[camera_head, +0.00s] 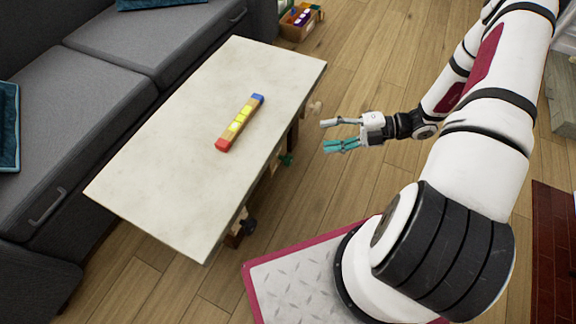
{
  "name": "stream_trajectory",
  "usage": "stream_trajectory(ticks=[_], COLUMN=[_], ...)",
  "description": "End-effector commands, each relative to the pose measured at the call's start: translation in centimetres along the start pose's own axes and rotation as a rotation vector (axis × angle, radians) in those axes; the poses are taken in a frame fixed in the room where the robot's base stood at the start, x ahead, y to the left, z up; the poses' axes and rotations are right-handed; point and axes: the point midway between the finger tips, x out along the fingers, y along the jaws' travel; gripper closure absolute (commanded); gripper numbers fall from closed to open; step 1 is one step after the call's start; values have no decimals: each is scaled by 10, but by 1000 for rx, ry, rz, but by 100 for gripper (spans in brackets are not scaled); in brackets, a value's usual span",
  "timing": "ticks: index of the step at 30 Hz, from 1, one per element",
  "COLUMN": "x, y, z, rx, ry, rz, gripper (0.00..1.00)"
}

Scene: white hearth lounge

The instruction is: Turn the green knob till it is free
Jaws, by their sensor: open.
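The green knob (286,160) shows small below the right long edge of the pale stone-topped table (165,170). The table top hides part of it, and how it is fixed there cannot be made out. My gripper (324,135) is open and empty, to the right of the table. Its fingers point left toward the table side, one pale finger above and teal-tipped fingers below. It is apart from the green knob, which lies to its lower left in the picture.
A black knob (249,226) and a pale wooden knob (316,107) also stick out along this table side. A coloured block bar (238,126) lies on the table. A grey sofa (75,110) stands behind.

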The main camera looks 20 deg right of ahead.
Motion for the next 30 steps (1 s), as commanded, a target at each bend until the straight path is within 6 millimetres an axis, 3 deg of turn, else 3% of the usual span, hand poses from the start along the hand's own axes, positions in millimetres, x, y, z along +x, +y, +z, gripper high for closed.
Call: stream_trajectory(ticks=[1, 6, 9, 13, 18, 23, 30], x=[4, 16, 23, 30, 35, 46, 84], y=[-32, -107, -144, -177, -193, -190, -177], z=[8, 28, 34, 40, 42, 47, 62], rx=[103, 432, 597, 748, 831, 837, 836], ry=[-34, -132, -171, -202, -216, -216, -214], rz=[52, 224, 321, 414, 469, 472, 469], gripper=[45, 45, 45, 45, 45, 45, 45])
